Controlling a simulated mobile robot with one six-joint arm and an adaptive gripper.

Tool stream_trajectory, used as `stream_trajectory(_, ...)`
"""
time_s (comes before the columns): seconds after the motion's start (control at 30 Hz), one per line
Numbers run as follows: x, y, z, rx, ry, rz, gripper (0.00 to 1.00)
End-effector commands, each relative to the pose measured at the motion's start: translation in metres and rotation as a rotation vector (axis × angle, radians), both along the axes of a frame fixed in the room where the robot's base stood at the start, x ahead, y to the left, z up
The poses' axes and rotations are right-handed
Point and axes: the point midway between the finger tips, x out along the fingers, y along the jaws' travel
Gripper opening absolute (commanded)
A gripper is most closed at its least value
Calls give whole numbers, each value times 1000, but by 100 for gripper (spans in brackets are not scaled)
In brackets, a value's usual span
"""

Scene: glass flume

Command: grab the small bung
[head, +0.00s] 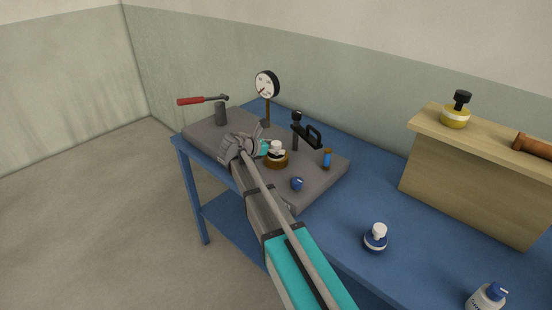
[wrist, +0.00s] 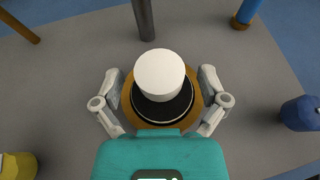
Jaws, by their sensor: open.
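A stopper-like piece (head: 277,147), which looks like the small bung, stands upright on the grey slab. It has a white knob, a black disc and a wide brown round base. In the wrist view its white knob (wrist: 159,74) is near the centre. My gripper (head: 262,143) is open beside it in the head view. In the wrist view my gripper's (wrist: 160,88) fingers lie on the left and right of the piece, with small gaps to the black disc. The fingers overlap the edges of the brown base; I cannot tell whether they touch it.
The grey slab (head: 225,138) on the blue table (head: 345,215) also carries a dial gauge (head: 266,85), a red-handled hammer (head: 203,99) on a post, a black-handled fixture (head: 306,134), a blue cylinder (head: 327,158) and a blue knob (head: 297,183). A yellow object (wrist: 17,166) is at lower left.

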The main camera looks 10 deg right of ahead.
Motion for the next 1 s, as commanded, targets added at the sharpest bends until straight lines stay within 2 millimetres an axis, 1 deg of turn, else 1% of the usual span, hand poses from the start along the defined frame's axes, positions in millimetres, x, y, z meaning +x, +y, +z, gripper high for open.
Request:
stream_trajectory(0.5,0,-1,0,0,0,-1,93)
stream_trajectory(0.57,0,-1,0,0,0,-1,84)
stream_trajectory(0.6,0,-1,0,0,0,-1,76)
stream_trajectory(0.67,0,-1,0,0,0,-1,65)
stream_trajectory(0.7,0,-1,0,0,0,-1,58)
stream_trajectory(0.87,0,-1,0,0,0,-1,28)
stream_trajectory(1.0,0,-1,0,0,0,-1,2)
